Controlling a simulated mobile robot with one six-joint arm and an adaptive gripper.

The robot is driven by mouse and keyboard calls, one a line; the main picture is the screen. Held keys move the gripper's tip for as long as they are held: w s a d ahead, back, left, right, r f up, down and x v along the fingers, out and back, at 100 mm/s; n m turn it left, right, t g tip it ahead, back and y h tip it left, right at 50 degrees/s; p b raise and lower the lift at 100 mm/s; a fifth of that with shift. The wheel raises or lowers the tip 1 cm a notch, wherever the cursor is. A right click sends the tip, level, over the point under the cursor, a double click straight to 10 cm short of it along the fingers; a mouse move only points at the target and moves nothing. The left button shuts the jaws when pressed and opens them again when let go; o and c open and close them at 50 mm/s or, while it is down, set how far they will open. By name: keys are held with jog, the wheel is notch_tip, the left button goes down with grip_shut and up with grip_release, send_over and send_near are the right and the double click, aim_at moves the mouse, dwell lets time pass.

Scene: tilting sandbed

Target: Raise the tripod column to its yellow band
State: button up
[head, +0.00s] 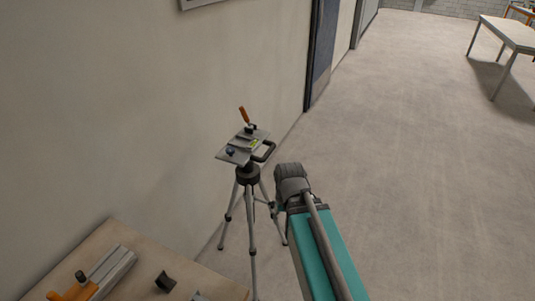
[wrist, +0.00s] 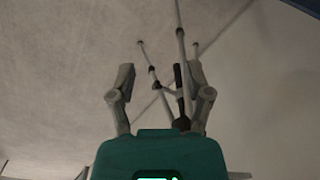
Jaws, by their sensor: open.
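The tripod (head: 248,190) stands upright on the floor close to the wall, its silver legs spread. A grey plate with an orange-handled lever and a black looped handle tops it. I cannot make out a yellow band on the column. In the wrist view the tripod's legs and dark joints (wrist: 182,122) show beyond and partly between my fingers. My gripper (wrist: 160,70) is open, with its two grey fingers apart and nothing clearly held. In the head view my arm reaches just right of the tripod, and the gripper is mostly hidden there.
A wooden bench (head: 205,284) at the lower left holds a silver rail with an orange part and a small black block (head: 165,281). The wall is close behind the tripod. Open floor lies to the right, with a white table (head: 510,32) far off.

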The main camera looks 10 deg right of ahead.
jog(key=m+t+y+b, duration=0.7)
jog(key=t+y+b, duration=0.15)
jog(key=y, duration=0.35)
send_near(269, 153)
jog(key=d, duration=0.2)
jog(key=s+d, duration=0.1)
jog(key=shift+f+t+p, duration=0.3)
jog(key=shift+t+p, duration=0.05)
jog(key=b+x, duration=0.3)
jog(key=x, duration=1)
jog(key=shift+w+a, duration=0.15)
jog(key=shift+a, duration=0.2)
grip_shut()
